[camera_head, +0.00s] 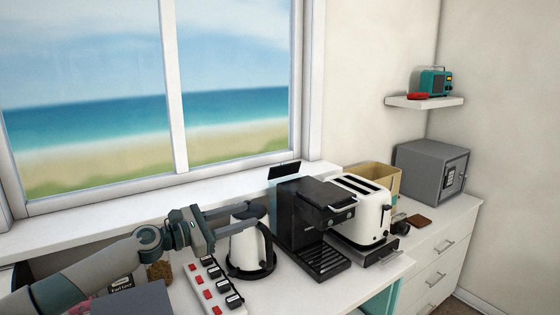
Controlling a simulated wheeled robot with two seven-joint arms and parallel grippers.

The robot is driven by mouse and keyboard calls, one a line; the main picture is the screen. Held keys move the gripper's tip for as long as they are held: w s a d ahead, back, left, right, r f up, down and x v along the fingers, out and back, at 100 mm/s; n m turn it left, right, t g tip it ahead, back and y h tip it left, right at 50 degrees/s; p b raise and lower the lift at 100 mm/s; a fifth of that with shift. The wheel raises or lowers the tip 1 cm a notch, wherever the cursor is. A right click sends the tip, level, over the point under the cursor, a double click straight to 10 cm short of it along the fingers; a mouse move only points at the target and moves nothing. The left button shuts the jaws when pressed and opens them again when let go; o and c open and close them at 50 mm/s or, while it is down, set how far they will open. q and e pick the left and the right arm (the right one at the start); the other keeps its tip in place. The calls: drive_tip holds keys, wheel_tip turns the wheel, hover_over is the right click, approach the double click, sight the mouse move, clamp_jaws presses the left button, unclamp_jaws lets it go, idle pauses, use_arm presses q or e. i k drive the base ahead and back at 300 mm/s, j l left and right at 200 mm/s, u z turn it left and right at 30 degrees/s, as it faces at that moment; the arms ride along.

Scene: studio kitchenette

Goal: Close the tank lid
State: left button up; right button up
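The black coffee machine (308,212) stands on the counter right of the kettle. A thin dark panel, apparently its tank lid (285,169), stands raised and tilted behind the machine's top, in front of the window sill. A pale bluish part, perhaps the tank, shows just below it and is mostly hidden by the machine. My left gripper (247,217) is at the upper part of the white kettle, left of the coffee machine and apart from the lid. Its fingers point right and look spread, with no held object visible. My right gripper is out of view.
The white kettle (245,249) on its dark base stands close beside the machine. A power strip (211,284) with red switches lies before it. A white toaster (362,208) stands right of the machine, with a tan bin (386,174) behind. A grey safe (431,168) is farther right.

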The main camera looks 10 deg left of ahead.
sight(282, 170)
drive_tip(key=i+j, duration=0.2)
drive_tip(key=i, duration=0.25)
drive_tip(key=i+j, duration=0.25)
drive_tip(key=i, duration=0.15)
